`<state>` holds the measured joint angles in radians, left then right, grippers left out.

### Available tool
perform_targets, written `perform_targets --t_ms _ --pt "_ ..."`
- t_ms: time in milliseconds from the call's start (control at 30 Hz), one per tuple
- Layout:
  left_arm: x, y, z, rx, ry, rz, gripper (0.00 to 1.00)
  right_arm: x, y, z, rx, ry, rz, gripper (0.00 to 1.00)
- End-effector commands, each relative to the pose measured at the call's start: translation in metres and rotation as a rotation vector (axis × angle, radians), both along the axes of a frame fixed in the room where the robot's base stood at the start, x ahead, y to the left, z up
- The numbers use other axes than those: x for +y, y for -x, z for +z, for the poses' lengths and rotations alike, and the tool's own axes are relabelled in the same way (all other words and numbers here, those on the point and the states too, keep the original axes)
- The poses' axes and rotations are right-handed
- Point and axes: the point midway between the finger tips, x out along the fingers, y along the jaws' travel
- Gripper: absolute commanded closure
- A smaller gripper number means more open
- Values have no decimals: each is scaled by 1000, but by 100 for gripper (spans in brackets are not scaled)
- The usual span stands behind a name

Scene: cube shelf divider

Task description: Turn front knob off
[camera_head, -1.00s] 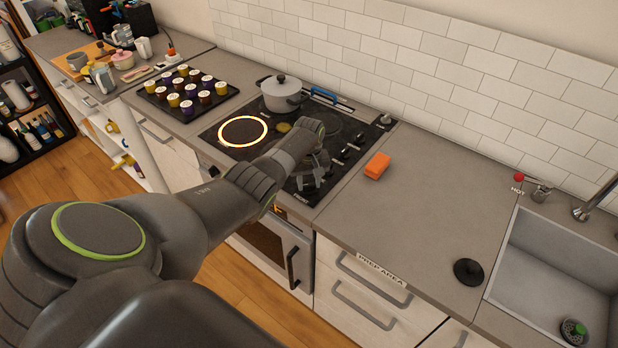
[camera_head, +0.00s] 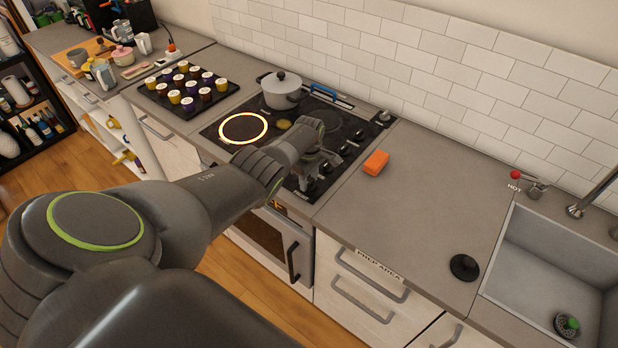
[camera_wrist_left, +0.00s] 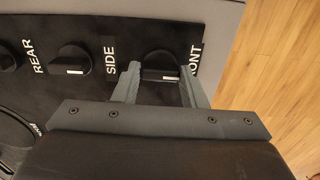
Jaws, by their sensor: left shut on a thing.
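The front knob (camera_wrist_left: 160,64) is a black round knob with a white mark, beside the partly hidden FRONT label, in the left wrist view. My left gripper (camera_wrist_left: 165,72) has one finger on each side of this knob and is shut on it. In the head view my left gripper (camera_head: 312,172) is low over the front end of the stove's knob row, and its fingers largely hide the front knob. The side knob (camera_wrist_left: 74,58) and the rear knob (camera_wrist_left: 6,58) are clear of the fingers. A burner ring (camera_head: 243,128) glows orange. My right gripper is not in view.
A grey lidded pot (camera_head: 282,92) stands at the back of the black cooktop. An orange sponge (camera_head: 376,162) lies on the counter right of the stove. A black disc (camera_head: 464,267) lies near the sink (camera_head: 545,255). The counter between is clear.

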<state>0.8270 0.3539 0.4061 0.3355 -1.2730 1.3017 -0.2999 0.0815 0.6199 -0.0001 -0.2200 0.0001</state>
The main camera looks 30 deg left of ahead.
Motion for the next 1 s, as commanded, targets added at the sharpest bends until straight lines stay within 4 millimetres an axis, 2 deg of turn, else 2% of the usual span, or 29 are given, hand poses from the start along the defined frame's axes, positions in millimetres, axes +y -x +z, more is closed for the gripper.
perform_targets --t_ms 533,567,700,1000 --pt "2 -3 3 -7 -4 25 85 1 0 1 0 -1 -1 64" --pt "2 -3 3 -7 -4 25 59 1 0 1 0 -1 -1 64" --pt "1 -2 2 -5 -3 25 41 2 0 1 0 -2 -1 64" --pt "1 -1 1 -2 -1 23 40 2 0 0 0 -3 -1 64"
